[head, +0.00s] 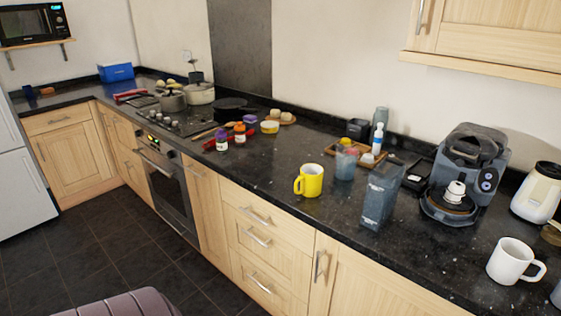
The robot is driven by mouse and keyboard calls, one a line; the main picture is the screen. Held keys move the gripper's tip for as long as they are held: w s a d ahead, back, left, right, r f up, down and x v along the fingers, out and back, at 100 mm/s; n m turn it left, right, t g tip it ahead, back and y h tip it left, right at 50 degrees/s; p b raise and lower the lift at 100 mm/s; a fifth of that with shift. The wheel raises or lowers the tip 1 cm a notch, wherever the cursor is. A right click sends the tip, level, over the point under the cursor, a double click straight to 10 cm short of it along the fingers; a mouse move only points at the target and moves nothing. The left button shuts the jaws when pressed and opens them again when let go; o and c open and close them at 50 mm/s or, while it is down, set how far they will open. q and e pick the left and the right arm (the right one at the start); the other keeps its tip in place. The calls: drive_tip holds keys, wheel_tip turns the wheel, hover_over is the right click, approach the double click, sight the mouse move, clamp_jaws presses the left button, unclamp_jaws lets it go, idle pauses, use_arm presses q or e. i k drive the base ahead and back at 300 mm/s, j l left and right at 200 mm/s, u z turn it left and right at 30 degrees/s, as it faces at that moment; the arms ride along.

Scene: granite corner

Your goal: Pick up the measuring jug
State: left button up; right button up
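A tall, translucent blue-grey jug (379,197), which looks like the measuring jug, stands upright on the dark granite worktop (310,228), near its front edge. Neither of my grippers shows in the head view.
A yellow mug (309,180) stands left of the jug, and a smaller translucent cup (345,164) stands behind it. A dark coffee machine (466,166) is to the right, with a white mug (511,261) further right. A wall cupboard (490,35) overhangs the back. Bare worktop lies between jug and white mug.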

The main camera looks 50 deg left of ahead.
sight(345, 166)
drive_tip(key=u, duration=1.15)
